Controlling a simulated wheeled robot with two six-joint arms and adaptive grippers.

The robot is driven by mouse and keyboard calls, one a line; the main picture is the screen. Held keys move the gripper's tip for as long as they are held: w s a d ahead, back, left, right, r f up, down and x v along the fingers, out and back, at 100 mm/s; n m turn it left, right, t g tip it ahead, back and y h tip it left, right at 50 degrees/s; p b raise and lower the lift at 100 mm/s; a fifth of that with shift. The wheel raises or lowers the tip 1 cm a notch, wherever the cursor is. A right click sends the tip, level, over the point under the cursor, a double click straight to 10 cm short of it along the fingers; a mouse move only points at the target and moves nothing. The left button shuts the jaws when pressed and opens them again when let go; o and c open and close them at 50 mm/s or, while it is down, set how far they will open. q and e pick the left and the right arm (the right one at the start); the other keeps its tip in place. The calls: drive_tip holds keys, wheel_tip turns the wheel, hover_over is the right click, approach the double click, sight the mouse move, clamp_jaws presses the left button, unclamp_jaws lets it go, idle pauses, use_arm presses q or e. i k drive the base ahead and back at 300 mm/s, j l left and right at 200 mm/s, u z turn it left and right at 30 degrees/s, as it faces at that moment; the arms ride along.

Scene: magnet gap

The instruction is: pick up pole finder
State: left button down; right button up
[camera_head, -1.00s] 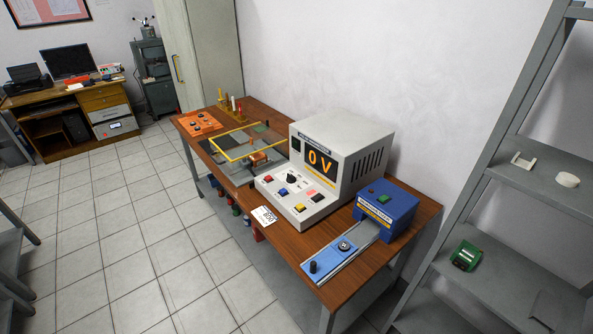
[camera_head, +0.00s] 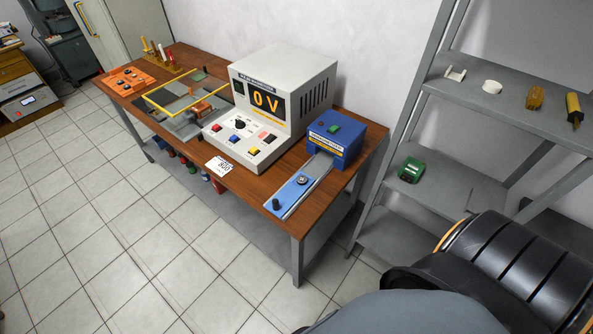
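No object in view is clearly marked as the pole finder. Candidates lie on the grey shelf rack (camera_head: 463,117) at right. Its upper shelf holds a yellow-brown oval item (camera_head: 535,97) and a yellow-handled item with a dark tip (camera_head: 574,109). A small green device (camera_head: 411,170) lies on the shelf below. Neither of my grippers is in view, so their state does not show.
A wooden table (camera_head: 245,193) carries a white 0 V unit (camera_head: 283,92), a blue unit (camera_head: 337,138) and a yellow frame (camera_head: 160,104). The upper shelf also holds a white bracket (camera_head: 456,74) and a white disc (camera_head: 492,87). Tiled floor lies open at left.

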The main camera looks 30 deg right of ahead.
sight(147, 49)
drive_tip(key=i+j+u, duration=0.3)
drive_tip(key=i+j, duration=0.3)
drive_tip(key=i+j+u, duration=0.35)
drive_tip(key=i+j, duration=0.25)
drive_tip(key=i, duration=3.45)
drive_tip(key=i+j, duration=0.1)
drive_tip(key=i, duration=0.35)
drive_tip(key=i+z, duration=0.15)
drive_tip(key=i, duration=0.35)
drive_tip(key=i+j, duration=0.2)
drive_tip(key=i, duration=0.25)
drive_tip(key=i+j+z, duration=0.1)
drive_tip(key=i, duration=0.35)
drive_tip(key=i+l+z, duration=0.1)
drive_tip(key=i+z, duration=0.15)
drive_tip(key=z, duration=0.25)
drive_tip(key=i+z, duration=0.25)
drive_tip(key=z, duration=0.25)
drive_tip(key=i+j+z, duration=0.15)
drive_tip(key=z, duration=0.35)
drive_tip(key=i+j+z, duration=0.25)
drive_tip(key=z, duration=0.25)
